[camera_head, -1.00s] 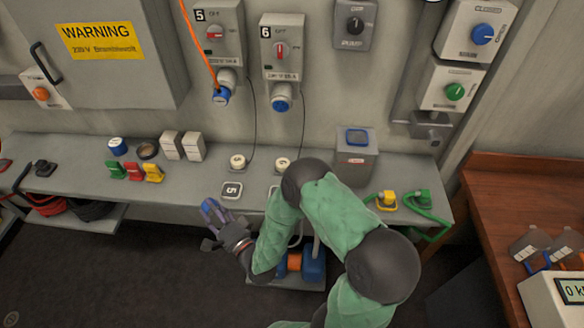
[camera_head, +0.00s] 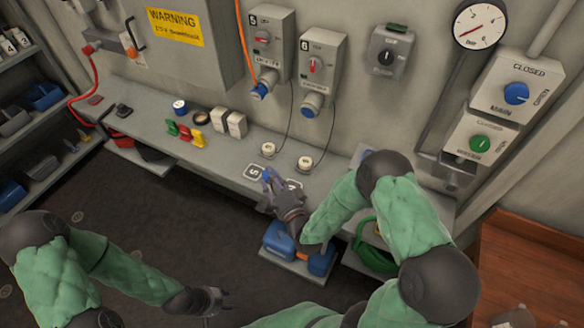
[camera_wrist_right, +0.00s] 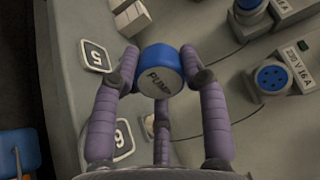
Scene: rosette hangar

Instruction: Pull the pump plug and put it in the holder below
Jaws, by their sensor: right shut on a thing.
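My right gripper (camera_head: 268,180) is shut on the blue pump plug (camera_wrist_right: 160,72), a round cap marked PUMP. Purple fingers hold it on its sides in the wrist view. In the head view the plug (camera_head: 267,173) is by the bench's front edge, near the plates marked 5 (camera_head: 253,172) and 6 (camera_head: 293,184). The blue socket under box 6 (camera_head: 311,105) shows bare holes in the wrist view (camera_wrist_right: 272,76). A blue plug with an orange cable (camera_head: 261,90) sits under box 5. My left gripper (camera_head: 214,301) is empty over the floor, its fingers apart.
Two white round caps (camera_head: 268,149) on black cords stand on the bench (camera_head: 150,115). Coloured clips and white blocks stand to their left. A blue pump unit (camera_head: 279,237) is on a low shelf below. A wooden table (camera_head: 530,265) is at the right.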

